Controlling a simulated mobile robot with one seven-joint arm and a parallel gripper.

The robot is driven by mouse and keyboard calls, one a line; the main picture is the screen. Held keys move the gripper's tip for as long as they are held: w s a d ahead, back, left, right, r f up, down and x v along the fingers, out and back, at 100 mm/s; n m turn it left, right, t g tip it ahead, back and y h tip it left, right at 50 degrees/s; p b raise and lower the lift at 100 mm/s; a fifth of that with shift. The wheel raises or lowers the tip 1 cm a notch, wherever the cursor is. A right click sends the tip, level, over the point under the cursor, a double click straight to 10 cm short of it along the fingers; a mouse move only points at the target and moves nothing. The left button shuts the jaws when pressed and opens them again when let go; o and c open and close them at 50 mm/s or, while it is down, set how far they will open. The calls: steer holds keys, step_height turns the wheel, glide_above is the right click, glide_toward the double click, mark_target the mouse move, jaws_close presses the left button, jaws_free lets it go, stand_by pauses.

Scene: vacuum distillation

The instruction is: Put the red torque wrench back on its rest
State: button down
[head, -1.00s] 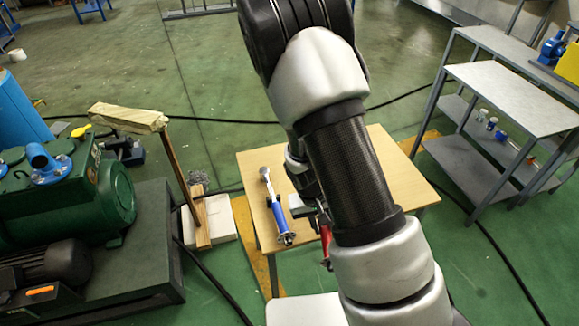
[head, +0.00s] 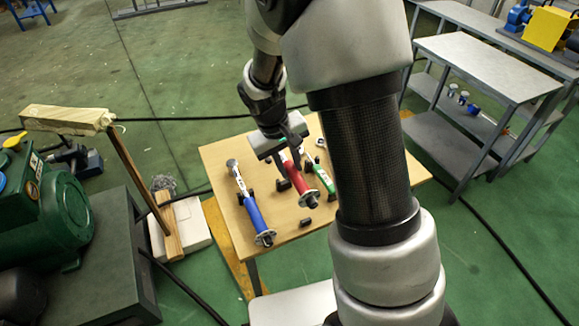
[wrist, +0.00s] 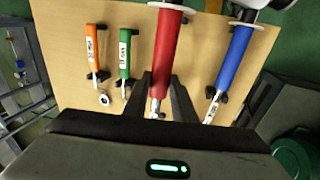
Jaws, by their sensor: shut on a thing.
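The red torque wrench (head: 297,180) is held by my gripper (head: 280,149), over the table between the blue and green wrenches. In the wrist view its red handle (wrist: 167,50) passes between the two dark fingers (wrist: 162,88), which are shut on it. It looks larger than its neighbours there, so it seems raised above the tabletop. Two small black rest blocks show bare, one left of the handle (head: 282,185) and one by its end (head: 306,222). The wrench's far end is hidden by my gripper in the head view.
A blue wrench (head: 251,212) lies left of the red one and a green wrench (head: 323,177) right, both on black supports. An orange wrench (wrist: 91,50) lies beyond the green. A wooden post (head: 144,172) stands left of the table.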

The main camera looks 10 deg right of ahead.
steer(key=shift+f+b, duration=0.1)
steer(key=shift+b, duration=0.2)
steer(key=shift+s+a+b+x, duration=0.1)
steer(key=shift+a+b+x, duration=0.1)
steer(key=shift+b+x, duration=0.65)
steer(key=shift+s+a+b+x, duration=0.1)
steer(key=shift+a+b+x, duration=0.1)
steer(key=shift+b+x, duration=0.65)
steer(key=shift+s+a+b+x, duration=0.1)
steer(key=shift+a+b+x, duration=0.1)
steer(key=shift+b+x, duration=0.6)
steer(key=shift+f, duration=0.7)
steer(key=shift+f+b, duration=0.3)
steer(key=shift+f, duration=0.05)
steer(key=shift+a+b+x, duration=0.2)
steer(key=shift+b+x, duration=0.55)
steer(key=shift+x, duration=0.15)
steer(key=c, duration=1.4)
jaws_free()
steer(key=shift+s+f, duration=0.1)
steer(key=shift+s, duration=0.1)
